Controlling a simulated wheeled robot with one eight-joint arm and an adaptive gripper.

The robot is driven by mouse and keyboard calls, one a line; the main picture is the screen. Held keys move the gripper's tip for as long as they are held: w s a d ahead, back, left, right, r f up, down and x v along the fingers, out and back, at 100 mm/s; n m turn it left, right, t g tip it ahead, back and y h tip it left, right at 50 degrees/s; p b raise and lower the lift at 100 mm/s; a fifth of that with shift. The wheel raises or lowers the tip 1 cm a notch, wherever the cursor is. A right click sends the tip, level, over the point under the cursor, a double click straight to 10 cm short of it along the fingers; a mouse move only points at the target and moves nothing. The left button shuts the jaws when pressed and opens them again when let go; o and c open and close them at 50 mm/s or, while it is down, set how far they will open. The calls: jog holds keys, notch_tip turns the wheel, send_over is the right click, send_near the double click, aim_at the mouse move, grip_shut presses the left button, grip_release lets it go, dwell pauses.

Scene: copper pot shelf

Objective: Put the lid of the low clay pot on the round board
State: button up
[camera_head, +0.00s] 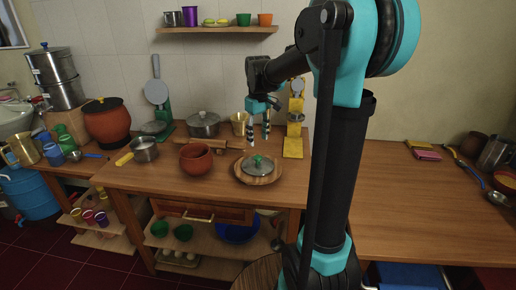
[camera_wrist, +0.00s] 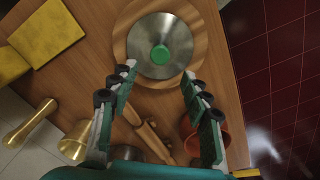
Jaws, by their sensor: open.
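The lid (camera_head: 250,167), grey with a green knob, lies flat on the round wooden board (camera_head: 259,181). In the wrist view the lid (camera_wrist: 146,30) is at the top, inside the rim of the board (camera_wrist: 119,40). The low clay pot (camera_head: 196,160) stands uncovered on the counter, left of the board; part of it (camera_wrist: 224,138) shows beside a finger in the wrist view. My gripper (camera_head: 258,134) is open and empty, behind and above the board. In the wrist view its fingertips (camera_wrist: 158,74) are spread below the knob, apart from it.
A rolling pin (camera_head: 212,143) lies behind the clay pot. A lidded steel pot (camera_head: 203,125), a brass cup (camera_head: 239,124) and a yellow-based stand (camera_head: 293,147) are at the back. A small saucepan (camera_head: 145,151) is left. The right counter (camera_head: 420,205) has clear room.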

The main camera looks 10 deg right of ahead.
jog(key=s+d+f+m+t, duration=0.2)
jog(key=s+f, duration=0.5)
jog(key=s, duration=0.4)
jog(key=s+d+f+m+t, duration=0.2)
jog(key=s+f+m, duration=0.2)
jog(key=s+f, duration=0.4)
jog(key=s, duration=0.3)
jog(key=shift+f+m, duration=0.3)
